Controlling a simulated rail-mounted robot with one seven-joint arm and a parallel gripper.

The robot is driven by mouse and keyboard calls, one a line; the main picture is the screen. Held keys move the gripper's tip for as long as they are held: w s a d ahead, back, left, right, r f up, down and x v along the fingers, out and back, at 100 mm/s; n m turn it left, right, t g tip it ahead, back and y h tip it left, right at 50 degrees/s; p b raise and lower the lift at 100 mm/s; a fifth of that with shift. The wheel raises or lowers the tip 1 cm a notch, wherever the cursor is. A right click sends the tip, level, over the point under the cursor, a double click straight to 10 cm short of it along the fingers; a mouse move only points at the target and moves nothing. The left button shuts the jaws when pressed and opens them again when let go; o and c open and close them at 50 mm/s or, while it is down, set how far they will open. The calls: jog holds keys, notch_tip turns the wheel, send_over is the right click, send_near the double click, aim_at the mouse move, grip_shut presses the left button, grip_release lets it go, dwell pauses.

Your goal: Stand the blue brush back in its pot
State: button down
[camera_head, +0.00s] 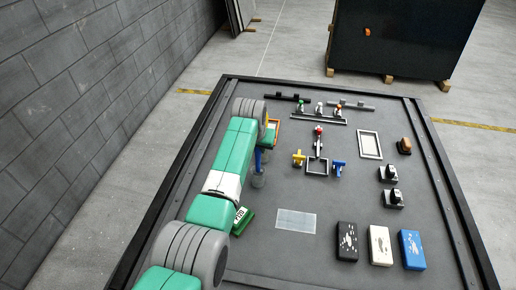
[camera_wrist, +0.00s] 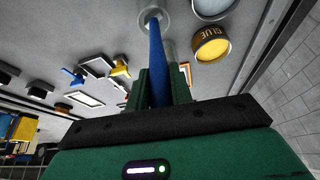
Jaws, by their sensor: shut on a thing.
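The blue brush (camera_wrist: 157,60) is held between the green fingers of my gripper (camera_wrist: 160,88). It also shows in the head view (camera_head: 259,158) as a short, near-upright blue piece beside my arm. Its far end lines up with the round mouth of a clear pot (camera_wrist: 141,20). The clear pot (camera_head: 258,181) stands directly below the brush in the head view. I cannot tell how far the brush end is inside the pot or above it. In the head view my arm hides most of my gripper.
A yellow-topped glue tin (camera_wrist: 211,47) and a pale round container (camera_wrist: 214,7) are close to the pot. A green labelled block (camera_head: 241,220) is nearer the front. Yellow (camera_head: 299,158) and blue (camera_head: 338,168) clamp-like pieces stand right. Open table lies between.

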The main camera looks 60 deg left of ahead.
jog(key=shift+f, duration=0.1)
jog(key=c, duration=1.2)
grip_release()
jog(key=shift+c, duration=0.2)
jog(key=p+v, duration=0.3)
jog(key=v, duration=0.9)
jog(key=shift+w, duration=0.1)
